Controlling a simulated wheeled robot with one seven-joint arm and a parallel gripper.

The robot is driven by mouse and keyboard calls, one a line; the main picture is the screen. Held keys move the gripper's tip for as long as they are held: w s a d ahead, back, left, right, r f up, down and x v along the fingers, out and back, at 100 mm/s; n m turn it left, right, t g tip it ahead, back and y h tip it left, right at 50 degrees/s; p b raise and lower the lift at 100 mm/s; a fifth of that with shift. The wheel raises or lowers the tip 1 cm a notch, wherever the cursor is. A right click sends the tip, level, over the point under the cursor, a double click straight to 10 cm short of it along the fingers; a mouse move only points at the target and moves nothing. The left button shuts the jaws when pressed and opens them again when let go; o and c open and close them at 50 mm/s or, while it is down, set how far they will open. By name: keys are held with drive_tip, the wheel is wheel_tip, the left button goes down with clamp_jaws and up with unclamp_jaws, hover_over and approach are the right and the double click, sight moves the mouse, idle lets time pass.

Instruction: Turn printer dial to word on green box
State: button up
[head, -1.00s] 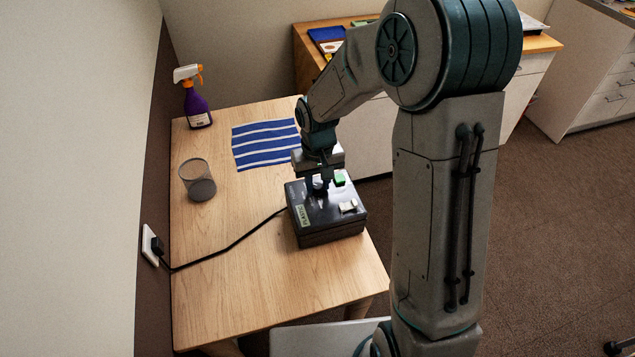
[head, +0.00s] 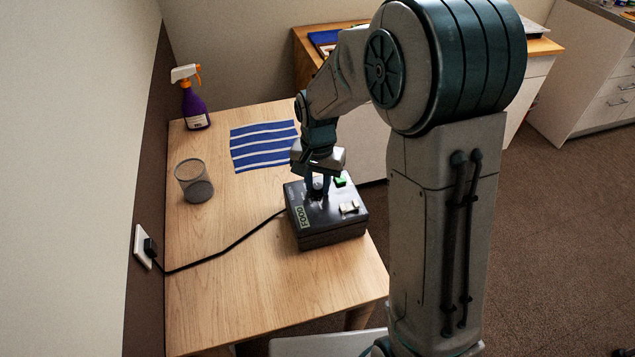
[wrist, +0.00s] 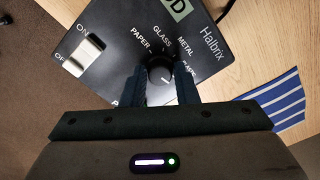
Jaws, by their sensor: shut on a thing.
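The printer (head: 325,228) is a dark box on the wooden table, with a pale green display (head: 303,217) reading FOOD. My gripper (head: 318,190) points down over its top. In the wrist view my gripper (wrist: 160,82) has a finger on each side of the round black dial (wrist: 160,70) and is shut on it. Printed words around the dial include PAPER, GLASS and METAL; others are partly hidden by the fingers. Which word the dial's mark faces is hard to tell. A small green block (head: 340,181) shows at the printer's far edge.
A white ON/OFF switch (wrist: 85,55) sits beside the dial. A black cord (head: 225,247) runs to the wall outlet (head: 142,247). A mesh cup (head: 195,181), a purple spray bottle (head: 194,105) and a blue striped cloth (head: 264,146) stand or lie farther left. The table's front left is clear.

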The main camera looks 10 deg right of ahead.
sight(318, 186)
idle(0.4)
drive_tip(key=o, duration=1)
wheel_tip(318, 186, up, 14)
drive_tip(key=shift+f, duration=0.1)
